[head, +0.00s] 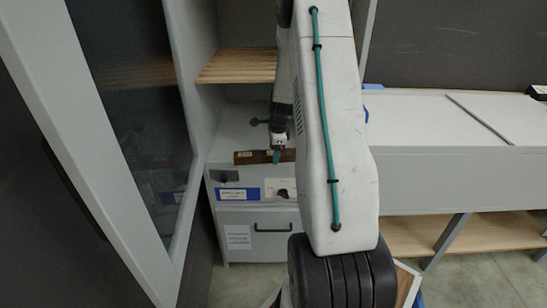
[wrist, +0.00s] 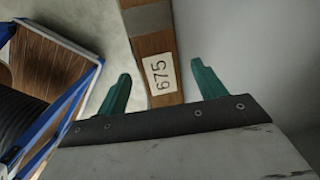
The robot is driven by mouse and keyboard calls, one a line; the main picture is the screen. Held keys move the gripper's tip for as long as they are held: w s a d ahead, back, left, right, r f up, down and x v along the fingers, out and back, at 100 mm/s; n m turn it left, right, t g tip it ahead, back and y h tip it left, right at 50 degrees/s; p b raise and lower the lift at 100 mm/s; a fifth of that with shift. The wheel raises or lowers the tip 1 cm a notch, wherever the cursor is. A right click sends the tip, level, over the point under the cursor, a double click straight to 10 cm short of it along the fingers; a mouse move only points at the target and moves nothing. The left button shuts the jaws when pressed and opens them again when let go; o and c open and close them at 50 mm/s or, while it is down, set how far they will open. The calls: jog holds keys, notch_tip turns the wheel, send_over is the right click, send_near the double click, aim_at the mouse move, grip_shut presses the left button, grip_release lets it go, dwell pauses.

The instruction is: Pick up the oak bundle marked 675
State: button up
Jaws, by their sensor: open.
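The oak bundle marked 675 is a brown wooden bar with a grey band and a white label reading 675. In the wrist view the bundle (wrist: 182,50) lies between the two green fingers of my gripper (wrist: 161,72), its labelled end towards the palm. The fingers stand apart, with a gap visible at the left finger. In the head view the bundle (head: 243,158) lies across the front of a light grey cabinet top, and my gripper (head: 277,156) is over it from above. My arm hides the bundle's right part. Contact cannot be told.
The grey cabinet (head: 225,213) has a drawer, a blue label and a white label. A wooden shelf (head: 235,65) is above and behind. A glass-panelled door (head: 135,100) stands at left. A long light grey bench (head: 450,180) extends right.

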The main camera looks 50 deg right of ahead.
jog(key=shift+f, duration=0.1)
jog(key=c, duration=1.3)
